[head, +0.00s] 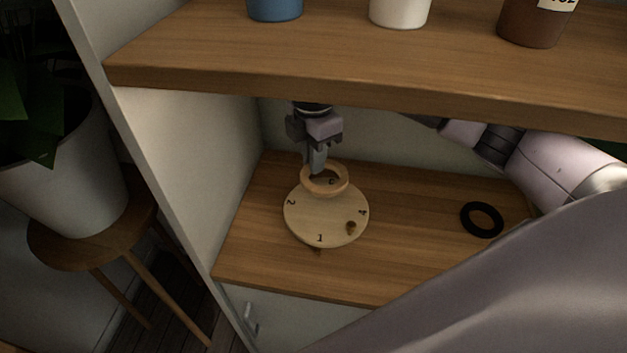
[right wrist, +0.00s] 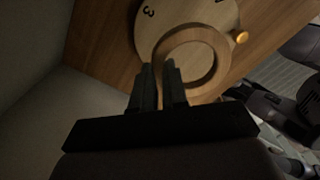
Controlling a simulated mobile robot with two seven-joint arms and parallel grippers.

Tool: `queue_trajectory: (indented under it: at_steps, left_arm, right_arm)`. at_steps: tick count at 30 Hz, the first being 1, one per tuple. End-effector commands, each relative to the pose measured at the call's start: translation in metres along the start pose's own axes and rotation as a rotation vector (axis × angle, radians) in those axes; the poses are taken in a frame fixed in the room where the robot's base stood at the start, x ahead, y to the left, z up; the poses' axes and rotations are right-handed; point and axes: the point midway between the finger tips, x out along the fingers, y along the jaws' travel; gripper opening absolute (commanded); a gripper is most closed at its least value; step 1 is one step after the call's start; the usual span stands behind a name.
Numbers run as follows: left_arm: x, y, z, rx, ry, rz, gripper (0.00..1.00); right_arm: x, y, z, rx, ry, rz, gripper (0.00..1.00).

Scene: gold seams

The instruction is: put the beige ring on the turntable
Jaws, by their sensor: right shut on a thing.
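The beige ring (head: 325,193) is between the fingers of my right gripper (head: 316,168), which is shut on its wall. The ring is over the far part of the turntable (head: 317,222), a round pale wooden disc with dark numbers and a small brown knob or spot near its front right. I cannot tell whether the ring touches the disc. In the right wrist view the fingers (right wrist: 158,88) grip one side of the ring (right wrist: 222,62), with the turntable (right wrist: 148,38) behind it. My left gripper is not in view.
A black ring (head: 482,205) lies on the wooden lower shelf (head: 400,262), right of the turntable. A thick upper shelf (head: 330,85) overhangs, bearing a blue, a white and a brown pot. The cabinet's side wall (head: 190,150) stands to the left, with a potted plant beyond.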

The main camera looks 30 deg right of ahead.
Motion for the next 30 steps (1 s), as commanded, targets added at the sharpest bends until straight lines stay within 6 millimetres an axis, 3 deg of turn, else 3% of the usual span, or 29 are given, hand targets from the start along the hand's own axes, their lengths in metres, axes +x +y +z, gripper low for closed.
queue_trajectory:
  at_steps: [1,7,14,28,29,30]
  left_arm:
    - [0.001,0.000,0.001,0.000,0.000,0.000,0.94]
    - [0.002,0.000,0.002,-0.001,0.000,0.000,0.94]
    - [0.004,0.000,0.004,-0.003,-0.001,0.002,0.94]
    - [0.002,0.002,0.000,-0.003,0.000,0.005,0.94]
    - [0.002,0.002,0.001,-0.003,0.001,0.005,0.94]
    - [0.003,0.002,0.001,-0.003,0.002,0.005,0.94]
  right_arm:
    - [0.012,-0.002,0.000,0.000,-0.001,-0.006,0.00]
    - [0.029,-0.002,0.000,0.000,-0.001,-0.004,0.00]
    - [0.065,-0.003,0.000,0.000,0.000,-0.004,0.00]
    - [0.072,0.001,0.000,0.000,-0.001,-0.002,0.00]
    - [0.073,0.001,0.001,0.000,-0.001,-0.001,0.20]
    - [0.073,0.001,0.001,-0.001,-0.001,-0.001,0.33]
